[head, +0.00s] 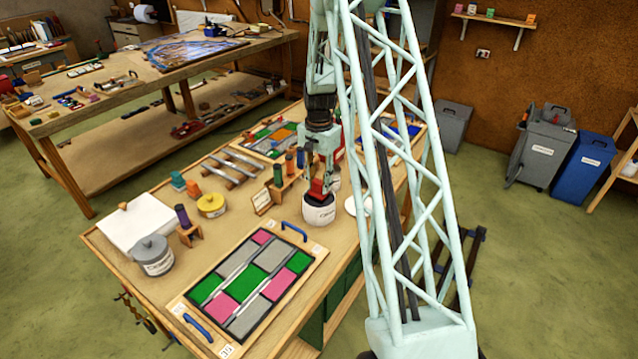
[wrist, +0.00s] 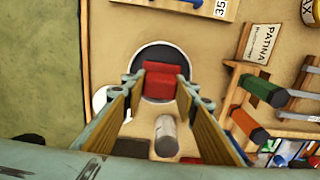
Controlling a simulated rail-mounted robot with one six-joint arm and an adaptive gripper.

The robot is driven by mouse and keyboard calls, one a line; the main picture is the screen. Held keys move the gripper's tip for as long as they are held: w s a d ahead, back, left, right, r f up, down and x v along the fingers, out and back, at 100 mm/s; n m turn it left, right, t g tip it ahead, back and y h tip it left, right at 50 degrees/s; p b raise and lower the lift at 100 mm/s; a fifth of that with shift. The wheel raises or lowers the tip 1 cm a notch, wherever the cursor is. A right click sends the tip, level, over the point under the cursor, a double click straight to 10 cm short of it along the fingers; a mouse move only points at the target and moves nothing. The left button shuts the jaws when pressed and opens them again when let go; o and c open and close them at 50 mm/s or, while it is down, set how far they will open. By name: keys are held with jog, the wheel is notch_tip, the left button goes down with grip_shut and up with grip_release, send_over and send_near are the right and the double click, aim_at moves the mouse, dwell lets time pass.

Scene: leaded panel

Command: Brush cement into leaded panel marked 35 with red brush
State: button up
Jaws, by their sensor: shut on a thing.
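My gripper (head: 320,176) is shut on the red brush (head: 318,189), right over the mouth of a white pot (head: 318,211). In the wrist view the red brush (wrist: 162,80) sits between the fingers of my gripper (wrist: 160,88), against the dark inside of the pot (wrist: 163,50). The bristles are hidden, so I cannot tell whether they touch the contents. The leaded panel (head: 247,282), with green, pink and grey panes, lies flat on a board with blue handles, left of and nearer than the pot. A 35 label (wrist: 221,8) shows in the wrist view.
Brush stands (head: 284,185), a yellow tin (head: 211,205), a grey lidded pot (head: 153,256) and a white box (head: 137,226) share the bench. Another panel (head: 272,136) lies behind. A grey cylinder (wrist: 166,135) stands close to the gripper in the wrist view.

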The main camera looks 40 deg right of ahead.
jog(key=shift+f+b, duration=0.45)
jog(key=shift+f, duration=0.35)
jog(key=shift+r, duration=0.15)
dwell(0.9)
jog(key=shift+r+p, duration=0.95)
jog(key=shift+r, duration=2.05)
